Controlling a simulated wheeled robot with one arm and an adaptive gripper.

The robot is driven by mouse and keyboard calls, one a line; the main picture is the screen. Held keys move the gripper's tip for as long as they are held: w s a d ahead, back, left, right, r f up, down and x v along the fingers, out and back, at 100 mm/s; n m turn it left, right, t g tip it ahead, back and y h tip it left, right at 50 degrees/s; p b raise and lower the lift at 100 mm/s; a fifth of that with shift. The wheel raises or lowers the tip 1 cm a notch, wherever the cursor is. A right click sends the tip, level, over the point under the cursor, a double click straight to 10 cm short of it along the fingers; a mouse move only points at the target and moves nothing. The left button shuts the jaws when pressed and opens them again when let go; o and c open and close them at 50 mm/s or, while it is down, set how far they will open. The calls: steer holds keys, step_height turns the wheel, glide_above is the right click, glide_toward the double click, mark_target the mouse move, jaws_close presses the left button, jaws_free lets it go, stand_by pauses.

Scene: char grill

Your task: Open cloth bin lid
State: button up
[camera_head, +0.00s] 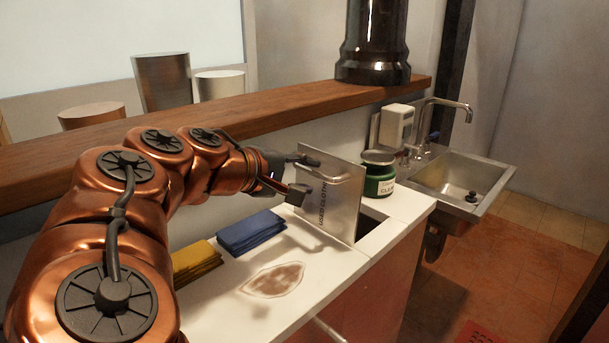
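The cloth bin lid (336,205) is a silver metal plate with dark lettering. It stands raised, nearly upright, on the white counter. Part of the dark bin opening (369,222) shows to its right; the rest is hidden behind the lid. My gripper (304,176) is at the lid's upper left, with its two dark fingers spread apart. The fingertips are at or very close to the lid's left face; I cannot tell whether they touch.
A blue folded cloth (250,232) and a yellow cloth (195,262) lie on the counter (225,305) beside a brown stain (274,280). A green jar (379,175) stands behind the opening. A metal sink (460,180) is at right. A wooden ledge (270,115) runs behind.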

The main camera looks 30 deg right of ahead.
steer(key=v, duration=1.1)
steer(key=shift+a+r, duration=0.15)
steer(key=shift+a, duration=0.2)
